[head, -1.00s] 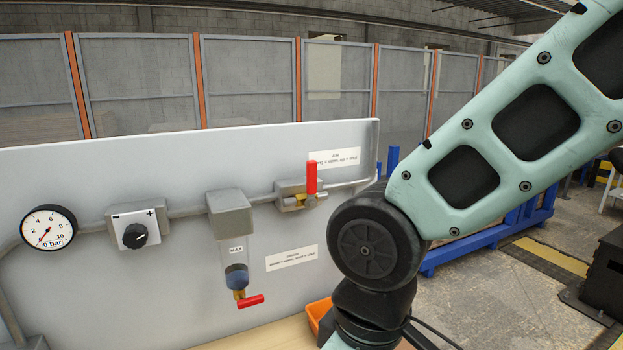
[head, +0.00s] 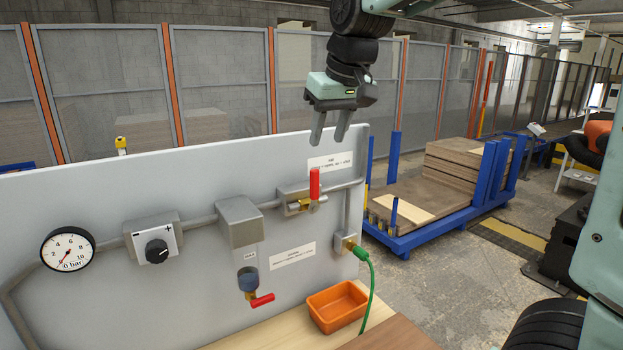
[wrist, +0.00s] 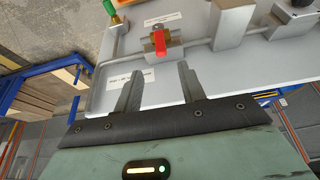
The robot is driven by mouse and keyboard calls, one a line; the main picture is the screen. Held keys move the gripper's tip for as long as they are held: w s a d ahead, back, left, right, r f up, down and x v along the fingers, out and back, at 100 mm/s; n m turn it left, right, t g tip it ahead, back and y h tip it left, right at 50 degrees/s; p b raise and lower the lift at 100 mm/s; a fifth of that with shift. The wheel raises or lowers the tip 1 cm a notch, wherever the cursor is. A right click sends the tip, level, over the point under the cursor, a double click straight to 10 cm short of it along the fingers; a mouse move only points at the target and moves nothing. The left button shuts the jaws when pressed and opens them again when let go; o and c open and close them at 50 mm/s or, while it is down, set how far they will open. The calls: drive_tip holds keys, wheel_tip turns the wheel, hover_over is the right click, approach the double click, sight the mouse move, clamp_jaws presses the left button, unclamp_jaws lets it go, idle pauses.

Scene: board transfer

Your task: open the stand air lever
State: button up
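The air lever (head: 314,184) is a red handle standing upright on a brass valve (head: 300,205) at the upper right of the grey panel (head: 100,210). It also shows in the wrist view (wrist: 158,42), beyond the fingertips. The wrist view shows the open gripper (wrist: 160,70) apart from the lever.
A gauge (head: 68,249) reading near zero, a black knob (head: 157,251), a filter bowl (head: 248,279) and a lower red drain lever (head: 262,300) are on the panel. An orange bin (head: 337,306) and green hose (head: 370,290) are at lower right. A blue rack (head: 440,230) stands behind.

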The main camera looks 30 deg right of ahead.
sight(316, 175)
drive_tip(key=p+x, duration=0.2)
drive_tip(key=x, duration=1.1)
drive_tip(key=shift+p, duration=0.35)
clamp_jaws()
